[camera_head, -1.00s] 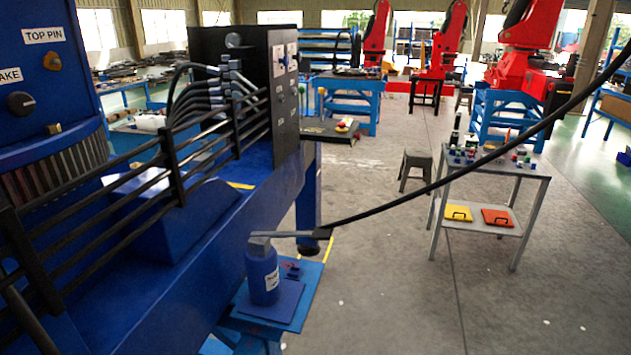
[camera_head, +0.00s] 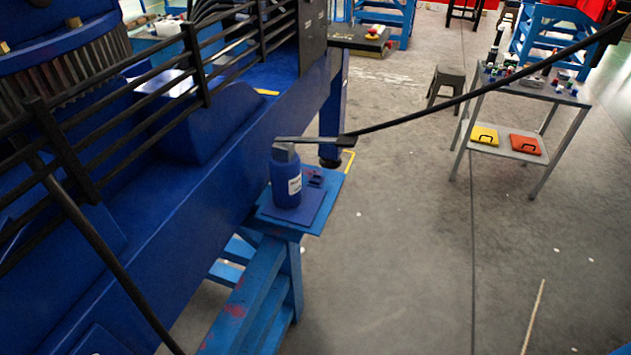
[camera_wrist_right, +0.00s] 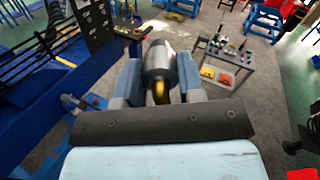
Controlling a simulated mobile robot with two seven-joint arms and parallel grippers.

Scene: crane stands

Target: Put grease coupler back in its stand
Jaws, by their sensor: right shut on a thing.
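The grease coupler (camera_wrist_right: 158,62) is a silver metal cylinder with a brass-coloured end, seen in the right wrist view. My right gripper (camera_wrist_right: 160,82) is shut on it, one grey-blue finger on each side, and holds it up off any surface. A blue bottle (camera_head: 287,184) with a grey head and long dark lever stands upright on a dark blue plate (camera_head: 313,211) on a small blue table. A small dark fitting (camera_head: 314,178) beside the bottle may be the stand; I cannot tell. My left gripper is not in view.
A large blue machine with black rails (camera_head: 120,105) fills the left. A black bar or hose (camera_head: 480,92) runs from the bottle's lever to the upper right. A grey metal table (camera_head: 540,92) and dark stool (camera_head: 447,82) stand behind.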

